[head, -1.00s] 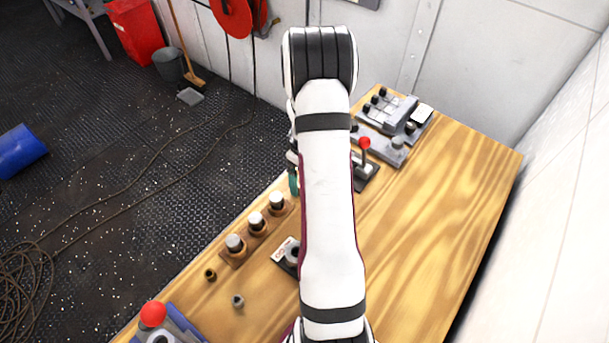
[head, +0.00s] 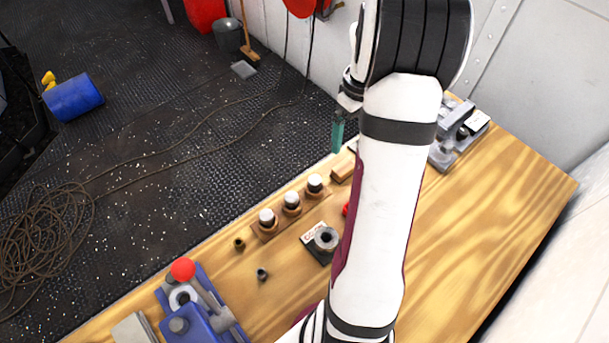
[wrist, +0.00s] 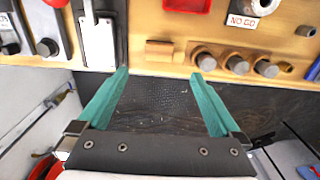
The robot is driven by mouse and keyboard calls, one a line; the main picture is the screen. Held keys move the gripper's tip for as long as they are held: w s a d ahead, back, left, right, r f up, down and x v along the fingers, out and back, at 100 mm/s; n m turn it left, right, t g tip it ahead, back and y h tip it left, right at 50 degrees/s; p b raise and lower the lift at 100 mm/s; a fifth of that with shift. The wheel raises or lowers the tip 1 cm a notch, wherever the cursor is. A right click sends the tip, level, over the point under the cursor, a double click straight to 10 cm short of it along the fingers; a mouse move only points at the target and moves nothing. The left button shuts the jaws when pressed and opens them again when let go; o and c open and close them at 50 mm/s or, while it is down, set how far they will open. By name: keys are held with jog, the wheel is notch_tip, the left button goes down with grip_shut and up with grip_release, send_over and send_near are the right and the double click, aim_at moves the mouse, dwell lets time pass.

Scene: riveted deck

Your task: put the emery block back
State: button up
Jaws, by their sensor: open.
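A small tan-brown block (wrist: 160,50), which looks like the emery block, lies near the bench edge in the wrist view. It also shows in the head view (head: 343,170), partly behind my arm. My gripper (wrist: 159,73) has green fingers that are spread apart with nothing between them. The fingertips are near the bench edge, just short of the block in the picture. In the head view one green finger (head: 337,133) shows beside the edge; the rest is hidden by my arm. A shallow red tray (wrist: 183,5) is partly in view beyond the block.
Three silver-topped plugs (head: 291,203) stand in a wooden rack beside the block. A NO GO gauge (head: 322,241) and a blue fixture with a red knob (head: 184,270) are nearer. A metal plate (wrist: 97,42) stands left in the wrist view.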

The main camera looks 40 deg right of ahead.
jog(key=s+a+r+m, duration=0.1)
jog(key=a+r, duration=0.3)
jog(key=a, duration=0.7)
jog(key=s+a+r+m, duration=0.2)
jog(key=a+r, duration=0.2)
jog(key=a, duration=0.7)
jog(key=s+a+m+y, duration=0.1)
jog(key=s+a+m, duration=0.1)
jog(key=s+a, duration=0.9)
jog(key=shift+s+m+y, duration=0.3)
jog(key=shift+s+y, duration=0.05)
jog(key=shift+y, duration=0.05)
jog(key=shift+d, duration=0.1)
jog(key=shift+c, duration=0.2)
